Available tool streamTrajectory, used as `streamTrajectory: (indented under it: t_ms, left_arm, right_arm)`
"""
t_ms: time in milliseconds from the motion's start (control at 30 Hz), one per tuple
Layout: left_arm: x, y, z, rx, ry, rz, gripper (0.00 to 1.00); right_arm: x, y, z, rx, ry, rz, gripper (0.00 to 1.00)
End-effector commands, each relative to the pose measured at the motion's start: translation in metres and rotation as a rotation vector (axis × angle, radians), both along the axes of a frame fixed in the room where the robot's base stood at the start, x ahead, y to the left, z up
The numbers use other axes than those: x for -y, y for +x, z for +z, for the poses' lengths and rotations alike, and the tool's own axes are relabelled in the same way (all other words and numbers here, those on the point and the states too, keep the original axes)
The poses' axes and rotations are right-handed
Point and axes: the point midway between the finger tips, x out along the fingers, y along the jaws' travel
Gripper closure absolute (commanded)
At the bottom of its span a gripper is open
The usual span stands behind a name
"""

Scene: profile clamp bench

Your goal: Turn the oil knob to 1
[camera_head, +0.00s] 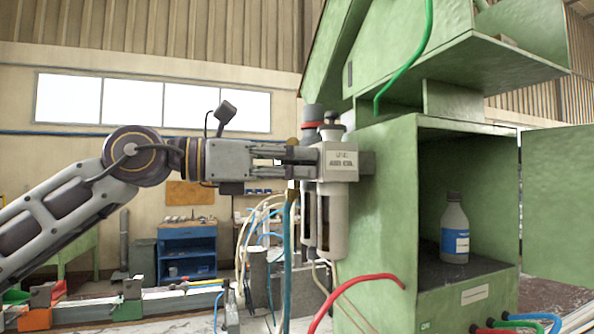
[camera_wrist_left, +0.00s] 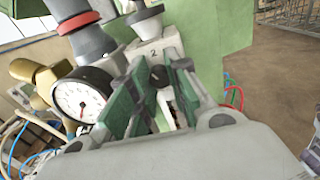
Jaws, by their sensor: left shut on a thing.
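The pale air and oil unit (camera_head: 339,188) is fixed to the side of the green machine, with cups hanging below it. My left gripper (camera_head: 300,160) reaches it from the left at its upper part. In the left wrist view the two green-padded fingers (camera_wrist_left: 155,92) are closed around the small dark oil knob (camera_wrist_left: 157,75), which is mostly hidden between them. A mark "2" shows on the pale face just above the knob. Other marks and the knob's exact pointing are hidden.
A round pressure gauge (camera_wrist_left: 80,101) and brass fitting sit close left of the fingers. The green cabinet (camera_head: 398,200) has an open compartment holding a bottle (camera_head: 455,229). A red hose (camera_head: 352,283) and several tubes hang below. A blue cabinet (camera_head: 187,250) stands behind.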

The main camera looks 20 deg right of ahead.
Motion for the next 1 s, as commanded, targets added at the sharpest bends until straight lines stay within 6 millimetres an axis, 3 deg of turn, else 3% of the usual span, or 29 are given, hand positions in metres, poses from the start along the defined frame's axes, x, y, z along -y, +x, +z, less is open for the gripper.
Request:
streamTrajectory:
  t_ms: [500, 1000]
  left_arm:
    - [0.000, 0.000, 0.000, -0.366, -0.014, 0.001, 1.00]
    - [-0.001, 0.001, 0.001, -0.456, -0.017, 0.001, 1.00]
  right_arm:
    - [-0.001, 0.001, -0.015, 0.001, 0.000, 0.000, 1.00]
    - [0.018, 0.004, -0.017, 0.005, -0.019, 0.002, 1.00]
